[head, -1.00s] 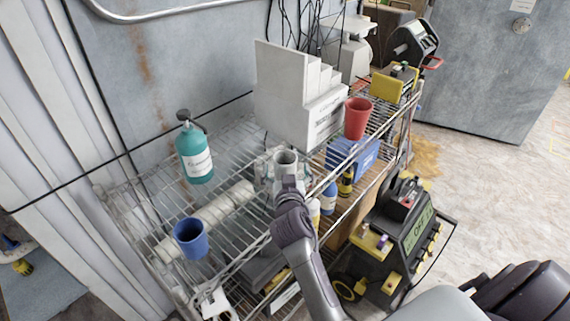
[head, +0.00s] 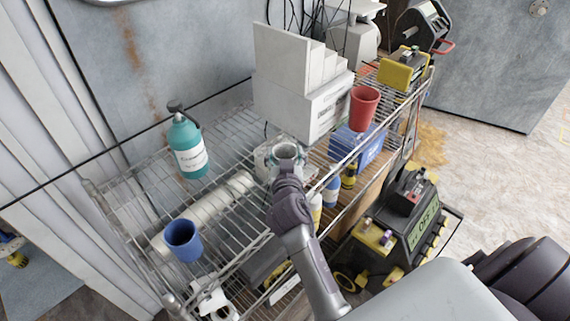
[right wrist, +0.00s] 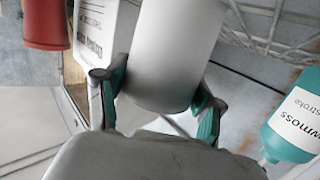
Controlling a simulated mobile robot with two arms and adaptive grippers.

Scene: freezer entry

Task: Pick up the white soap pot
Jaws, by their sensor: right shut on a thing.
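The white soap pot (right wrist: 172,50) fills the upper middle of the right wrist view as a plain, pale cylinder. My right gripper (right wrist: 158,100) has its teal-padded fingers on either side of the pot and is shut on it. In the head view my right gripper (head: 286,160) is over the wire shelf, in front of the white stepped box. There the gripper and wrist mostly hide the pot. I cannot tell whether the pot still touches the shelf. My left gripper is not in view.
The wire shelf (head: 138,188) also holds a teal pump bottle (head: 188,148), a blue cup (head: 183,240), a white stepped box (head: 290,95) and a red cup (head: 364,106). A black and yellow machine (head: 398,225) stands right of the shelf. The floor further right is clear.

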